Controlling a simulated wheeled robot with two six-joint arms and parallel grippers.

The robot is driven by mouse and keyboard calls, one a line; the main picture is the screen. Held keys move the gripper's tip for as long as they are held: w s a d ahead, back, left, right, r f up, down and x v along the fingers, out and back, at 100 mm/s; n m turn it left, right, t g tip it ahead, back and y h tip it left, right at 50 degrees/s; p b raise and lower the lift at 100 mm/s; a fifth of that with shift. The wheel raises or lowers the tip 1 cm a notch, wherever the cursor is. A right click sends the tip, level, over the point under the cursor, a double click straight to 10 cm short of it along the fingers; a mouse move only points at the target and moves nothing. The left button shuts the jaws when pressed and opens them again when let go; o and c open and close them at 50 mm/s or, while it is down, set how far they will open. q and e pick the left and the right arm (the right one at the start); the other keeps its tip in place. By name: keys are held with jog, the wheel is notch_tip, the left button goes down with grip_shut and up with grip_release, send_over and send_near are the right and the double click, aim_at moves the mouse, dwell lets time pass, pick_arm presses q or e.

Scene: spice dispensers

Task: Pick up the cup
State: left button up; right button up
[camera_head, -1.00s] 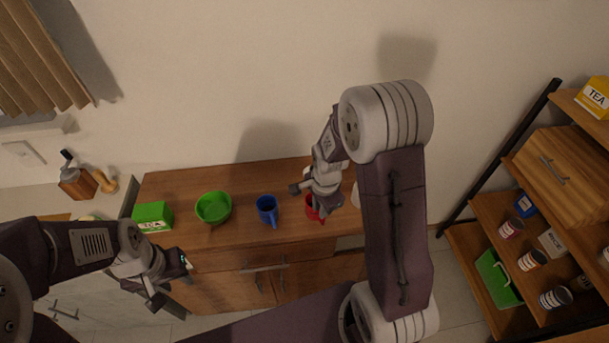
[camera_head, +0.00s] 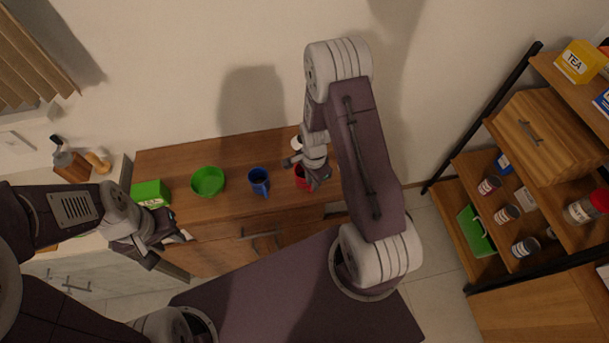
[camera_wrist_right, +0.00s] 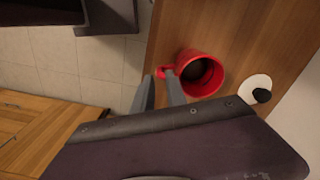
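A red cup (camera_head: 300,179) stands on the wooden cabinet top, partly hidden by my right arm in the head view. The right wrist view shows the red cup (camera_wrist_right: 203,72) from above, with its handle (camera_wrist_right: 165,72) towards the fingers. My right gripper (camera_wrist_right: 158,82) is open, its two fingertips apart close to the handle; contact cannot be told. A blue cup (camera_head: 259,183) stands left of the red one. My left gripper (camera_head: 170,250) appears open and empty, in front of the cabinet's left end.
A green bowl (camera_head: 208,182) and a green tea box (camera_head: 151,193) stand left of the cups. A white round thing with a black knob (camera_wrist_right: 257,89) is close to the red cup. A shelf rack (camera_head: 478,225) stands at the right.

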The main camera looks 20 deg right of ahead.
notch_tip(320, 180, down, 4)
jog(key=shift+s+a+r+p, duration=0.1)
jog(key=shift+s+r+p, duration=0.1)
jog(key=shift+p, duration=0.15)
jog(key=shift+w+f, duration=0.2)
jog(key=shift+f, duration=0.05)
jog(key=shift+s+r, duration=0.1)
jog(key=shift+s, duration=0.05)
grip_shut()
dwell(0.8)
